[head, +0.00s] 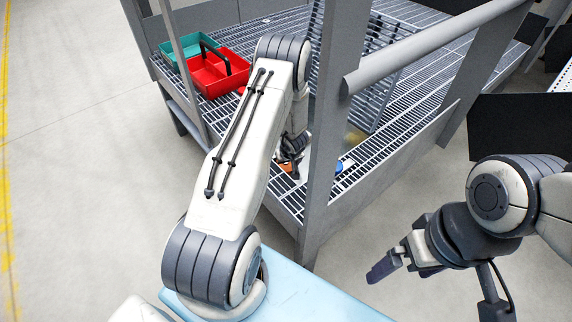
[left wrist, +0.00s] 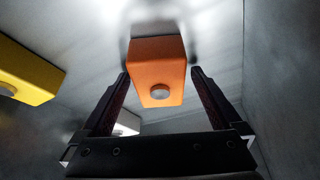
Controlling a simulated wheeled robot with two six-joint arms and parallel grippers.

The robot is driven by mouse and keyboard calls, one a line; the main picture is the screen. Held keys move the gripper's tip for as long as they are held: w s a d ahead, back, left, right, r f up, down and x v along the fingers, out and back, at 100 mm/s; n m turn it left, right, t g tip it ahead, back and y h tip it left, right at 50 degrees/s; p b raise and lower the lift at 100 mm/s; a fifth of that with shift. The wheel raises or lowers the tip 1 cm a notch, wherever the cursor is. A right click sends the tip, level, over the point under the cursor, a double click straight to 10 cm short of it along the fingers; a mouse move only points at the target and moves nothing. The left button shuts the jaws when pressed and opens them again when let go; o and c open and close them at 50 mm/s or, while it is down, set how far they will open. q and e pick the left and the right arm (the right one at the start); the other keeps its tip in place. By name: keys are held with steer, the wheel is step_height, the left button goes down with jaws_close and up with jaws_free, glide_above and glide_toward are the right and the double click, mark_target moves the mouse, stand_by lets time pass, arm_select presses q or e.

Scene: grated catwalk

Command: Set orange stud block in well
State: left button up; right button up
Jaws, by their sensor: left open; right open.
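In the left wrist view the orange stud block (left wrist: 157,66) has a round grey stud on its near face. It sits between the tips of my open left gripper (left wrist: 160,82), with a narrow gap showing at the right finger; I cannot tell whether the left finger touches it. In the head view my left gripper (head: 291,153) is low over the grating, and a bit of orange block (head: 287,167) shows beneath it. My right gripper (head: 392,263) is open and empty over the floor at the right. I cannot make out the well in either view.
A yellow block (left wrist: 27,72) with a stud lies left of the orange one. A blue item (head: 340,167) is near the left gripper. A grey post (head: 325,130) and rail (head: 430,48) stand close to my left arm. Red (head: 212,82) and teal (head: 180,50) totes stand at the back left.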

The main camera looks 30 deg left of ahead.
arm_select(q)
steer(key=p+v, duration=0.5)
steer(key=v, duration=0.7)
steer(key=shift+r, duration=0.15)
steer(key=b+x, duration=0.5)
steer(key=x, duration=0.7)
step_height(320, 180, up, 2)
steer(key=shift+r+p, duration=0.1)
steer(key=shift+p, duration=0.75)
steer(key=shift+r+p, duration=0.35)
steer(key=shift+r, duration=0.2)
